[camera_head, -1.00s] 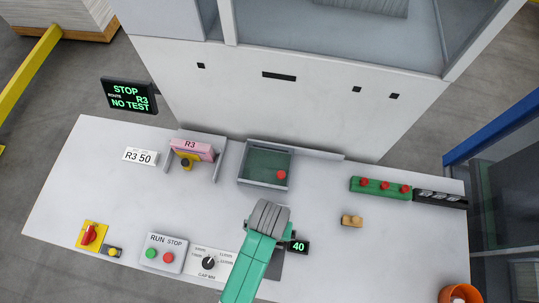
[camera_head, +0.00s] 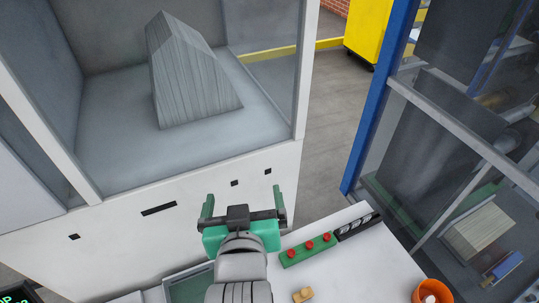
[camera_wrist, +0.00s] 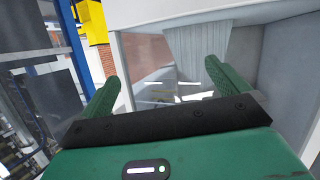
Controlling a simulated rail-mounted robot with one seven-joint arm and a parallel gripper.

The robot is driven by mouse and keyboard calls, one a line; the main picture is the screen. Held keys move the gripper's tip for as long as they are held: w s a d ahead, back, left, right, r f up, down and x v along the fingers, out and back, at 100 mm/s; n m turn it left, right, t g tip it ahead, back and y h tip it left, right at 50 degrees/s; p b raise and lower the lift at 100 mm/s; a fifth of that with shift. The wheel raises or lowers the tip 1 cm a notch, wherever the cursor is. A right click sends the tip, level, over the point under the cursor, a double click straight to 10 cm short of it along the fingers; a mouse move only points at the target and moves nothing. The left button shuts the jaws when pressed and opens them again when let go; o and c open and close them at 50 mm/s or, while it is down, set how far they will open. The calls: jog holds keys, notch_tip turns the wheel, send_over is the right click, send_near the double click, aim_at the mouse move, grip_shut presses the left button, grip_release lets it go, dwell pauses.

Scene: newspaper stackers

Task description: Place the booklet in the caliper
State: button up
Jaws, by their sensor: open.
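My gripper (camera_head: 243,203) is raised over the far part of the worktop, in front of the white machine panel. Its two green fingers are spread apart with nothing between them. In the wrist view my gripper (camera_wrist: 157,80) faces the windowed enclosure, and its gap is empty. A tall grey stack of paper sheets (camera_head: 190,75) stands inside that enclosure; it also shows in the wrist view (camera_wrist: 198,58). I cannot make out a separate booklet or the caliper in the current views.
On the worktop (camera_head: 365,270) are a green strip with red knobs (camera_head: 307,250), a black strip (camera_head: 358,226), a tan block (camera_head: 303,296) and an orange cup (camera_head: 431,285). A dark green tray (camera_head: 188,287) is partly hidden by my arm. A blue post (camera_head: 380,105) stands right.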

jog(key=s+d+r+t, duration=0.1)
jog(key=s+r+t, duration=0.2)
jog(key=r, duration=0.7)
jog(key=s+d+r+m+t, duration=0.1)
jog(key=s+r+t, duration=0.3)
jog(key=r, duration=0.6)
jog(key=s+d+r+m+t, duration=0.1)
jog(key=s+d+r+t, duration=0.2)
jog(key=r, duration=0.7)
jog(key=shift+s+h, duration=0.2)
jog(key=shift+h, duration=0.2)
